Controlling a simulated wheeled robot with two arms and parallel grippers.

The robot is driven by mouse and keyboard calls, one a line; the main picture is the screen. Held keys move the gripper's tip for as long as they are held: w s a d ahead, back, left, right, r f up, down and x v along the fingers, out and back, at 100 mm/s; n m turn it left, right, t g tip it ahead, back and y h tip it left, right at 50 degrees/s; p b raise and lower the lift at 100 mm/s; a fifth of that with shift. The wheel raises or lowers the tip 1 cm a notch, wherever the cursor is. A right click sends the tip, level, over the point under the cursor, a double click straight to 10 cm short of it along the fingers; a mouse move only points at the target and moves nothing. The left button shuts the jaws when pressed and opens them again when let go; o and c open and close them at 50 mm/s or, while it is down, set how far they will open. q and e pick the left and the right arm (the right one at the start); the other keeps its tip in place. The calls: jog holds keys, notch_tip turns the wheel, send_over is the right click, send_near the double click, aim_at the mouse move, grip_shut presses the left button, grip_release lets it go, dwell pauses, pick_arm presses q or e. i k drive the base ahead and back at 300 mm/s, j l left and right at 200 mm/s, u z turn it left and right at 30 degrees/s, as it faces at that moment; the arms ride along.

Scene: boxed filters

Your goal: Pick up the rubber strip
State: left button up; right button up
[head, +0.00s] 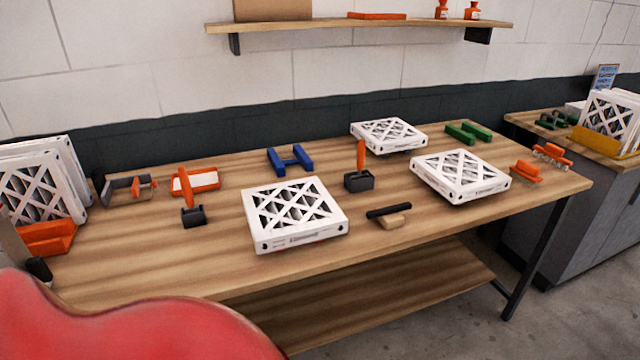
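A slim black strip (388,210) lies near the front edge of the wooden workbench (200,270), right of centre. A small tan wooden block (395,222) sits against its near side. The two look like one squeegee-like piece, and I cannot tell whether they are joined. The strip looks like the rubber one, though its material is not certain from here. Neither of my grippers can be made out in the head view, and nothing touches the strip.
White boxed filters stand left (295,213) and right (460,175) of the strip, with another (388,134) behind. A dark holder with an orange handle (360,165) is close behind it. Green blocks (467,132) and orange brushes (526,171) lie right.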

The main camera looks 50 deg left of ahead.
aim_at(389, 210)
jog(key=u, duration=1.1)
